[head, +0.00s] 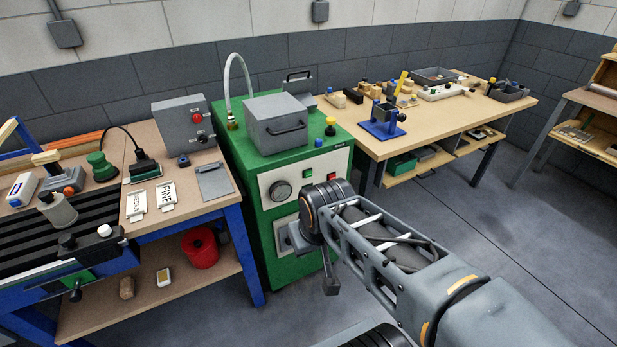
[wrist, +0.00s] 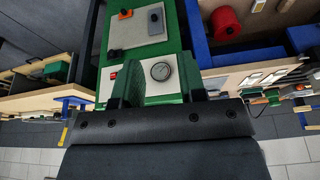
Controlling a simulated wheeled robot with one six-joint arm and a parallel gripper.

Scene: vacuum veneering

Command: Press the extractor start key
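No readable label marks the extractor start key. The green cabinet (head: 246,176) has a pale front panel (head: 270,184) with a round gauge (head: 281,191), a small dark green key (head: 307,172) and a red key (head: 331,177). The wrist view shows this front upside down, with the gauge (wrist: 160,71) between my fingers and the red key (wrist: 112,76) left of them. There the green key is not visible, probably behind a finger. My gripper (wrist: 160,88) is open and empty, pointing at the panel, apparently without contact. In the head view its fingertips are not clearly visible.
A grey control box (head: 184,124) with a red button stands on the left bench. A wooden workbench (head: 450,110) stands behind right. Floor to the right is clear.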

